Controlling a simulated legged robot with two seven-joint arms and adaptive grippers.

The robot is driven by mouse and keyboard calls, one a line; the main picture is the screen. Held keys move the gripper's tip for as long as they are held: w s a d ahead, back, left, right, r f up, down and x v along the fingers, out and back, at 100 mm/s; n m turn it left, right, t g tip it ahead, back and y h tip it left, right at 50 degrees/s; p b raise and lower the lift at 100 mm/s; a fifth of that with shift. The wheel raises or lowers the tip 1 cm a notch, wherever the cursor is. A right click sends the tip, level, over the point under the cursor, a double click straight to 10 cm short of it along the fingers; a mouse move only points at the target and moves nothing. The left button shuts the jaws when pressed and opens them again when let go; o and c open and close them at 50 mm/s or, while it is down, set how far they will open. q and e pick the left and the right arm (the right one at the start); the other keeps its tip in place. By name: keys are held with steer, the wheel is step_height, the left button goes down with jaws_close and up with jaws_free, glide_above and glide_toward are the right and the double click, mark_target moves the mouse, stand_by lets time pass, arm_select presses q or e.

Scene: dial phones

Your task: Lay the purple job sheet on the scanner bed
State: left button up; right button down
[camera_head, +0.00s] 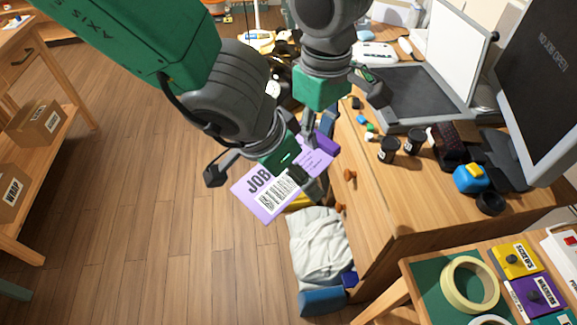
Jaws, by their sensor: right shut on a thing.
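The purple job sheet (254,204) hangs tilted in the air over the floor, beside the front of the wooden desk. Its "JOB" heading and a white label show, and its upper right part is partly covered by my grippers. My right gripper (314,130), on the arm from the top, is shut on the sheet near its upper end; the contact is mostly hidden. My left gripper (262,178), in front of the sheet, has its fingers spread wide. The scanner bed (405,92) is a dark flat panel on the desk, with its pale lid (437,45) raised.
The desk (400,195) holds black cups (389,149), a blue and yellow item (471,178) and a monitor (545,80). A white bag (320,248) stands below. A side table with tape (446,287) is at lower right.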

arm_select(q)
steer(key=c, duration=0.6)
arm_select(e)
steer(key=c, duration=1.4)
jaws_free()
steer(key=shift+r, duration=0.1)
step_height(320, 180, up, 12)
arm_select(q)
steer(key=shift+s, duration=0.1)
arm_select(e)
steer(key=shift+f, duration=0.2)
